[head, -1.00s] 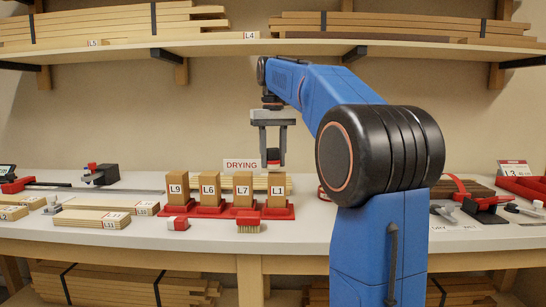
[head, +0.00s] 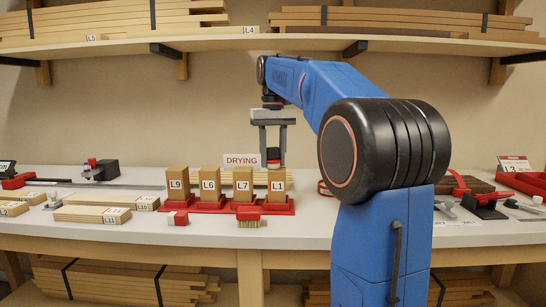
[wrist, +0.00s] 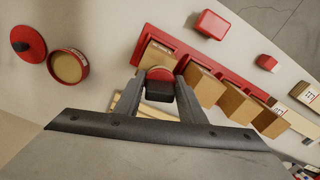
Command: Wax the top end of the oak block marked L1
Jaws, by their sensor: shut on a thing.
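My gripper (head: 273,160) points down and is shut on a small dark applicator with a red part (wrist: 160,84). The applicator also shows in the head view (head: 273,156), directly over the oak block marked L1 (head: 278,186). L1 stands upright at the right end of the red rack (head: 212,207); its top lies under the applicator in the wrist view (wrist: 151,57). I cannot tell whether the applicator touches it. An open round tin (wrist: 68,66) with tan contents lies apart on the bench, beside its red lid (wrist: 28,45).
Blocks L7 (head: 243,184), L6 (head: 210,184) and L9 (head: 178,184) stand left of L1. A red-backed brush (head: 248,218) and a small red-and-white block (head: 178,218) lie in front. A DRYING sign (head: 241,161) and boards stand behind. Bench in front is partly clear.

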